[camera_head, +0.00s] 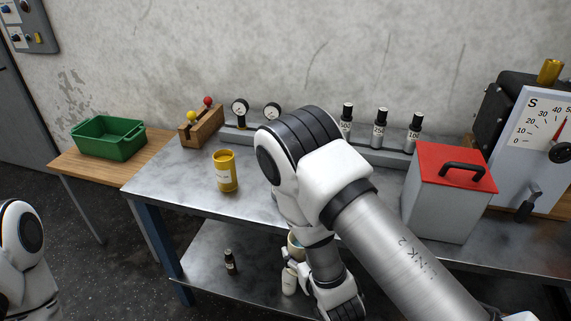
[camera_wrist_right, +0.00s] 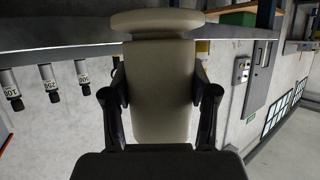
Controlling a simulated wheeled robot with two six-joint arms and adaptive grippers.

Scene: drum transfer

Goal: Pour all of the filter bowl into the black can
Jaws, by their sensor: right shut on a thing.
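My right gripper (camera_wrist_right: 160,100) is shut on a cream, round-sided vessel with a wide flat rim (camera_wrist_right: 158,80), which I take for the filter bowl. The wrist view shows its side between the two fingers; its contents are hidden. In the head view my right arm hides most of the gripper, and a pale rim (camera_head: 295,243) shows beside the arm. A small dark container with a pale label (camera_head: 230,262) stands on the lower shelf; I cannot tell whether it is the black can. My left arm shows at the left edge, its gripper out of view.
A yellow can (camera_head: 225,172) stands on the metal bench. A white bottle (camera_head: 289,281) shows low beside my right arm. A red-lidded grey box (camera_head: 440,205) stands at right, before the gauge machine (camera_head: 535,125). A green crate (camera_head: 107,138) sits on the wooden table at left.

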